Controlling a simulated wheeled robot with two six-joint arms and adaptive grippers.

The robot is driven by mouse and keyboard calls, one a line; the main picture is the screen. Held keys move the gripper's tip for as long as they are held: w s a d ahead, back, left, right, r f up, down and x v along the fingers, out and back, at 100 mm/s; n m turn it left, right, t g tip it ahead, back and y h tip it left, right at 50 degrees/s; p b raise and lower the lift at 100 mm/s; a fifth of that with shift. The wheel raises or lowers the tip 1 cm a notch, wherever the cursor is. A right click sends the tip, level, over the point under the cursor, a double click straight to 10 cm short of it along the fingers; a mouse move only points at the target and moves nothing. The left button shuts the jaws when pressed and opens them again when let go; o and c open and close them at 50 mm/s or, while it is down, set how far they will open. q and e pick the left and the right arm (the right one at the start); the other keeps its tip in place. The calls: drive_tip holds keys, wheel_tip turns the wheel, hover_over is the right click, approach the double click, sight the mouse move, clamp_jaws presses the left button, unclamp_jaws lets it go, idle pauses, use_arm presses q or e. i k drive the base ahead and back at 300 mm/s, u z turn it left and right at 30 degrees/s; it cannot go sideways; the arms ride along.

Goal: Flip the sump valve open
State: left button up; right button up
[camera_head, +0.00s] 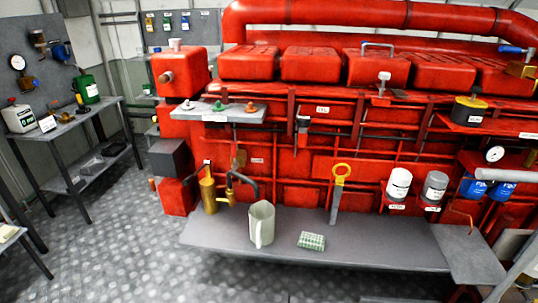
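No part is readable as the sump valve by its label. A brass fitting with a blue lever handle (514,50) sits at the top right of the red engine. A brass pump-like cylinder (209,194) with a dark bent pipe (243,181) beside it stands at the left end of the grey bench. I cannot tell which of these, if either, is the sump valve, nor whether a valve is open or shut. Neither of my grippers is in view.
A grey bench (370,236) in front of the red engine (330,130) holds a pale jug (262,224), a checked cloth (311,241) and a yellow-ringed dipstick (340,173). White and grey canisters (399,183) stand right. A side table (75,125) is left; floor (130,235) between is clear.

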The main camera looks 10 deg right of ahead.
sight(233, 143)
drive_tip(key=k, duration=0.65)
drive_tip(key=u, duration=0.55)
drive_tip(key=i, duration=1.25)
drive_tip(key=u, duration=0.15)
